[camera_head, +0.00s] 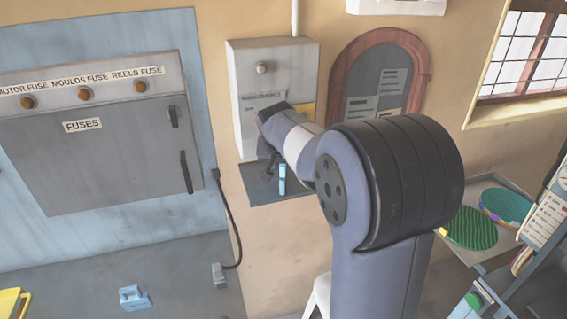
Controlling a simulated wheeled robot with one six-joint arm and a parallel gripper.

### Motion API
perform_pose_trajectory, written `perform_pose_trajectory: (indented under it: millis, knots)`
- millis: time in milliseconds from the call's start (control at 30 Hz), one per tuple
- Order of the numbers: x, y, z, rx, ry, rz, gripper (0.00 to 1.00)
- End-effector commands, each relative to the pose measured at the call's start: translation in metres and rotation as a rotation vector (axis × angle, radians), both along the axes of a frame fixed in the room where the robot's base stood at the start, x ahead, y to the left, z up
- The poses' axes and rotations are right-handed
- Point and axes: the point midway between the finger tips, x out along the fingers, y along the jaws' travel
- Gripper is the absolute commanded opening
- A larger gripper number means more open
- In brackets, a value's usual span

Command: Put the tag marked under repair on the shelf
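A dark shelf (262,195) juts from the wall under a pale grey wall box (246,75) with a round knob and a small label that is too small to read. My gripper (268,172) is at the front of the box, just above the shelf; my arm hides much of it. A small light-blue upright piece (282,180) shows beside it at the shelf. I cannot tell whether it is a tag, or whether it is held. A yellow patch (306,113) shows at the box's right edge, partly hidden. No tag with readable "under repair" wording is visible.
A grey fuse cabinet (100,150) is on the left. A red-framed arched board (380,75) with papers is right of the box. A tray (515,190) with green and blue round items stands at right. A blue block (134,298) and a cable plug (219,275) lie low on the left.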

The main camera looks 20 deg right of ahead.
Motion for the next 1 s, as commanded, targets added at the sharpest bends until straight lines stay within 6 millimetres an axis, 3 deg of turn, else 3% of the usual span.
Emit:
perform_pose_trajectory:
  millis: [367, 800, 1000]
  knots:
    - [-0.003, 0.001, 0.009, 0.0, -0.002, 0.001, 0.36]
    - [-0.047, 0.02, 0.083, 0.0, -0.003, 0.001, 0.36]
    - [-0.058, 0.024, 0.101, 0.0, -0.001, 0.0, 0.36]
